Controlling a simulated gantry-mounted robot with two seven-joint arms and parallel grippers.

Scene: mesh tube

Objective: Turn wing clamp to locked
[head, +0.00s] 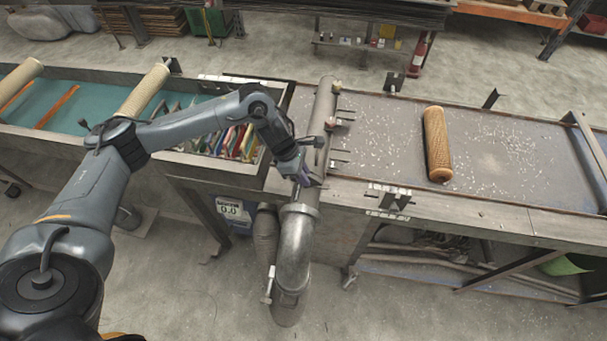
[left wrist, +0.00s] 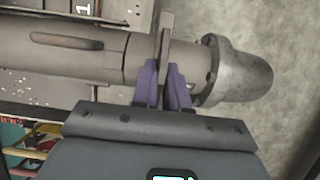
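The wing clamp shows in the left wrist view (left wrist: 166,42) as a thin grey upright plate across the pipe, beside the round metal elbow (left wrist: 238,70). In the head view the clamp sits at the near end of the grey pipe (head: 322,110), mostly hidden by my gripper. My left gripper (head: 303,176) reaches it from the left. In the left wrist view its two purple fingers (left wrist: 164,75) lie on either side of the plate and appear shut on it. I cannot read the clamp's lock state. My right gripper is not in view.
A tan mesh tube (head: 437,145) lies on the grey table to the right, with bare surface around it. Short pegs (head: 340,150) stick out from the pipe's right side. A bin of coloured parts (head: 225,140) lies under my left forearm. The elbow (head: 293,255) hangs past the table's front edge.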

